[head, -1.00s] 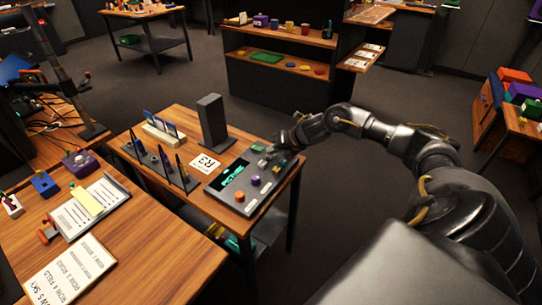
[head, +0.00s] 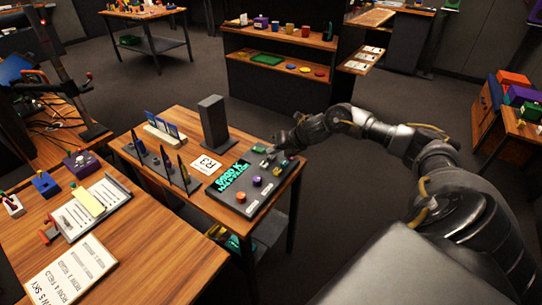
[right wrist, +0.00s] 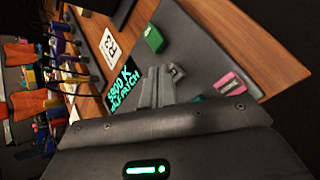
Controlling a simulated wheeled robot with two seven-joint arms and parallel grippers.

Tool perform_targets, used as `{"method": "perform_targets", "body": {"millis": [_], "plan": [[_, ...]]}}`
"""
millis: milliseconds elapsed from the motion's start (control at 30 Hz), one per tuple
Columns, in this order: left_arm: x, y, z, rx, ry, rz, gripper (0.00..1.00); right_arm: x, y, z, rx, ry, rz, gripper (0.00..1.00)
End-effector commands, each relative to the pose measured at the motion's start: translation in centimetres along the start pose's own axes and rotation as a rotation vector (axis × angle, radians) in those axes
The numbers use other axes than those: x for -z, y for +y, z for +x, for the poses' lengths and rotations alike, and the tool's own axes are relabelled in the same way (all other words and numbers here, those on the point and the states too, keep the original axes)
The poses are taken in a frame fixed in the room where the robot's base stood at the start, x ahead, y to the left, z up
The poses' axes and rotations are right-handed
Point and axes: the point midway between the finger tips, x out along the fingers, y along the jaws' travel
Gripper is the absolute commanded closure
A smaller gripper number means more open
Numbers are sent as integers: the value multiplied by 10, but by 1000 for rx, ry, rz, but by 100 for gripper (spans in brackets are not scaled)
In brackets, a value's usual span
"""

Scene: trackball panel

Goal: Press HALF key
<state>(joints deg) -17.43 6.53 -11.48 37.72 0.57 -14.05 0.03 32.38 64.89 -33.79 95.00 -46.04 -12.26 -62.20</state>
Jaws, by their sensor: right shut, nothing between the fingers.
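The dark trackball panel (head: 243,207) lies on the wooden table, with a lit display (head: 233,175) showing green text. It carries an orange knob (head: 241,196), a purple knob (head: 257,181) and several small keys. I cannot read which key is HALF. My right gripper (head: 275,156) is shut and empty, low over the far right part of the panel. In the right wrist view its fingertips (right wrist: 157,72) are beside a grey key (right wrist: 177,72), between a green key (right wrist: 153,38) and a pink key (right wrist: 232,84). Contact is unclear. My left gripper is out of view.
A dark upright box (head: 213,122) stands behind the panel. A white card marked R3 (head: 207,164) lies left of it. Open floor surrounds the table's right side.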

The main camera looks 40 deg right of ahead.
Motion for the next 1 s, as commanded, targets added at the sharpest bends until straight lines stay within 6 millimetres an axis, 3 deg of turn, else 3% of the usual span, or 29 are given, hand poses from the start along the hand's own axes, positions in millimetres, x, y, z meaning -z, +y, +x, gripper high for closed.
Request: {"method": "perform_targets", "body": {"millis": [533,1000], "plan": [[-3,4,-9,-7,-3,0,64,-6,5,-8,-1,-1,0,100],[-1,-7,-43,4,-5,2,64,-29,28,-39,-1,-1,1,100]]}}
